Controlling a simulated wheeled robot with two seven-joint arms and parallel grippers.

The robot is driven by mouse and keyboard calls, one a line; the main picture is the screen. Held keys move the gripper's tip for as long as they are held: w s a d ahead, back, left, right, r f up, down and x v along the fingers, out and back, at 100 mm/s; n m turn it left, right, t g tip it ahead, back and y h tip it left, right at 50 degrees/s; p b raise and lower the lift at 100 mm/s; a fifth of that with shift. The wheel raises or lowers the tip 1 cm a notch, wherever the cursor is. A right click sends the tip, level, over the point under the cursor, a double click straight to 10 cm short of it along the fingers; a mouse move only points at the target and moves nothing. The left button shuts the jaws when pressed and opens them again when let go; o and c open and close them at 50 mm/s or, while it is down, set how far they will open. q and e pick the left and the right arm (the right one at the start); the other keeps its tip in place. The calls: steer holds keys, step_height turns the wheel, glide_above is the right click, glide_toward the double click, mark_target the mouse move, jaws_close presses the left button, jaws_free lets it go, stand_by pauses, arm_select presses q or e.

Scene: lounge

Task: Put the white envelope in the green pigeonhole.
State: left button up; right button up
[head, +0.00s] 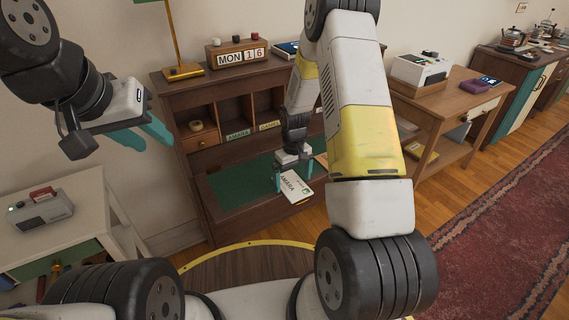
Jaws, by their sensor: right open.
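The white envelope (293,188), marked AMARA with a small green mark, lies on the desk's writing surface near its front edge. The green pigeonhole (237,134) is the desk compartment with a green AMARA label; it looks empty. My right gripper (292,177) is open and points down at the envelope, its teal fingers at the envelope's far part. I cannot tell whether they touch it. My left gripper (147,132) is open and empty, in the air left of the desk.
A yellow-labelled pigeonhole (270,125) is right of the green one; a left compartment holds a tan roll (196,126). My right arm hides the desk's right part. A calendar (238,54) and lamp base (184,71) stand on top. A side table (90,215) is at left.

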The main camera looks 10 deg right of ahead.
step_height(320, 180, up, 12)
step_height(320, 180, up, 8)
steer(key=t, duration=0.1)
glide_above(293, 186)
steer(key=s, duration=0.2)
steer(key=s+a+r+m+t+y, duration=0.1)
steer(key=s+r+t, duration=0.1)
steer(key=s+r, duration=0.6)
steer(key=s+a+r+m+t+y, duration=0.1)
steer(key=s+r+m+t, duration=0.1)
steer(key=s+r, duration=0.7)
steer(key=s+t, duration=0.1)
steer(key=s, duration=0.4)
steer(key=shift+a+r, duration=0.15)
steer(key=shift+r, duration=0.05)
steer(key=shift+c, duration=0.4)
